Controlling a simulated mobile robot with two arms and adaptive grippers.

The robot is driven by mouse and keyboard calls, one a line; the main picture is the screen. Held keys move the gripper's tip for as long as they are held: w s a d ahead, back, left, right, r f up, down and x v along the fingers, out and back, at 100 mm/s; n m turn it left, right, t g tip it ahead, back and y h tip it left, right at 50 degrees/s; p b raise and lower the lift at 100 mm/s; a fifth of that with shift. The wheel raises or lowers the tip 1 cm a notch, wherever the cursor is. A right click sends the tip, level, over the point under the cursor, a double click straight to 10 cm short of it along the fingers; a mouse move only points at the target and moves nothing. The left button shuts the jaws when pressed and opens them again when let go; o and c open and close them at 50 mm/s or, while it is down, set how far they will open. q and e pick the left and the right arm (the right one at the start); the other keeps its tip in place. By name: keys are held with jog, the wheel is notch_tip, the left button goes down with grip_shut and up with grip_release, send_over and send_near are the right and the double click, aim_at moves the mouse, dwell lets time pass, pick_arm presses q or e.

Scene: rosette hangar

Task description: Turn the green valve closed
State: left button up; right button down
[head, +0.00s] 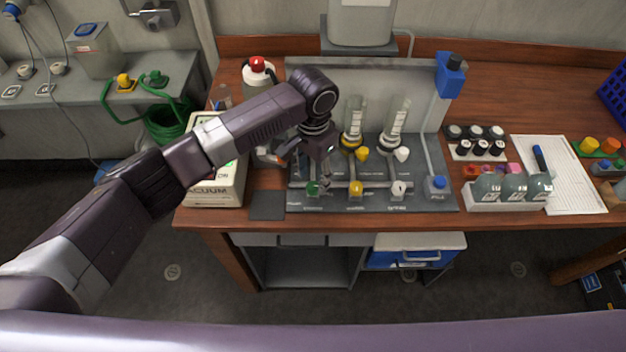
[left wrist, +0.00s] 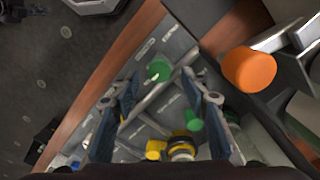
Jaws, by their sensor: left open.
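The green valve (head: 313,188) is a round knob at the left of the front row on the grey valve panel (head: 430,202). It also shows in the left wrist view (left wrist: 159,69), with a pale pointer mark across it. My left gripper (head: 322,178) is over the panel's left part, pointing down, and partly hides the valve's surroundings in the head view. In the left wrist view its open fingers (left wrist: 165,97) are apart and empty, with the green valve just beyond the tips. A second green knob (left wrist: 195,120) sits beside the right finger. My right gripper is out of view.
A yellow valve (head: 355,187) and a white valve (head: 400,188) stand right of the green one. Two glass columns (head: 396,118) rise behind. A vacuum box (head: 227,190) is at the left. An orange cap (left wrist: 250,68) is close to the right finger in the wrist view.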

aim_at(313, 186)
pick_arm(q)
jog(key=shift+f, duration=1.65)
jog(key=shift+c, duration=0.4)
grip_shut()
